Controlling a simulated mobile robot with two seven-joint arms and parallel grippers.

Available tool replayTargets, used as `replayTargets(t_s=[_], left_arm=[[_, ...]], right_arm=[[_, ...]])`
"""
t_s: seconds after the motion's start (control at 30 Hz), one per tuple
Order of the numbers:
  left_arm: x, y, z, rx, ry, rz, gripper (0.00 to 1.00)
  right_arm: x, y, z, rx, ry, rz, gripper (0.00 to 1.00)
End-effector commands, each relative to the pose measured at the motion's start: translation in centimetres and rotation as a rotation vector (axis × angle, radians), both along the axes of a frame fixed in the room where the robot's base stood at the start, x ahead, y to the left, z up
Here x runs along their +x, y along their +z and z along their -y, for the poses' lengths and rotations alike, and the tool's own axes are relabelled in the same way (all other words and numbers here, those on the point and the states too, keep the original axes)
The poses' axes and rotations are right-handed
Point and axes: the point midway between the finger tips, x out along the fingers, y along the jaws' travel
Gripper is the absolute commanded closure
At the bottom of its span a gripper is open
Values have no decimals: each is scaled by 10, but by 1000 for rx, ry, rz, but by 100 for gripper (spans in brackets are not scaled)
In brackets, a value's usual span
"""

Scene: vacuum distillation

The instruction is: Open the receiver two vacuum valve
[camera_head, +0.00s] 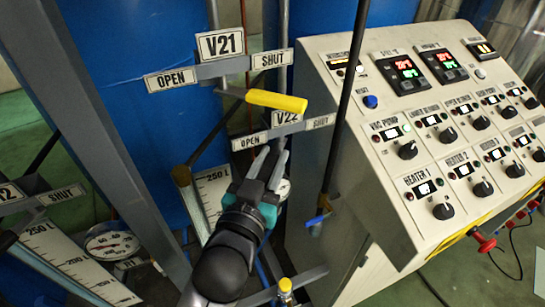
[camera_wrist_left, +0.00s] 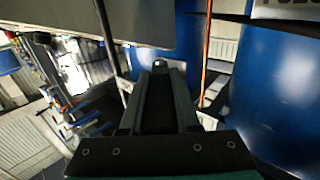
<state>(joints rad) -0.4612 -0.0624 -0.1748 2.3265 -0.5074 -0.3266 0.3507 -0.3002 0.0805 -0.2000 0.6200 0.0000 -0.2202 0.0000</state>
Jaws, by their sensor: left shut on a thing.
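The V22 sign (camera_head: 287,118) stands at the middle of the head view, with an OPEN plate (camera_head: 249,142) on its left and a SHUT plate (camera_head: 320,122) on its right. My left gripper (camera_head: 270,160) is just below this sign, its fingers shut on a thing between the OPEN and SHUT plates. The fingers hide that thing; by its place it appears to be the V22 valve handle. In the left wrist view the fingers (camera_wrist_left: 160,68) are close together, with a small grey piece at their tips. My right gripper is not in view.
Above is the V21 sign (camera_head: 220,44) with a yellow handle (camera_head: 277,101) beneath it, close above my gripper. A control panel (camera_head: 330,75) with knobs stands at the right. A dark upright rod (camera_head: 345,95) and a blue lever (camera_head: 317,218) lie between. Blue tanks (camera_head: 140,50) stand behind.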

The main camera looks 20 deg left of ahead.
Motion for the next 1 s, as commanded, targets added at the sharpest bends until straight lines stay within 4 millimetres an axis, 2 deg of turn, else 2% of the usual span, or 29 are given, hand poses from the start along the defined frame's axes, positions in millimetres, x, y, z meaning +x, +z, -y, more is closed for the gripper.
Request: replayTargets(t_s=[0.3, 0.33, 0.57, 1.0], left_arm=[[0, 3, -1, 0, 2, 7, 100], [0, 3, -1, 0, 2, 7, 67], [0, 1, 0, 0, 1, 3, 41], [3, 1, -1, 1, -2, 0, 40]], right_arm=[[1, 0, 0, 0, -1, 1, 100], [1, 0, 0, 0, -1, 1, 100], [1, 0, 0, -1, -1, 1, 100], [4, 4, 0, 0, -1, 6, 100]])
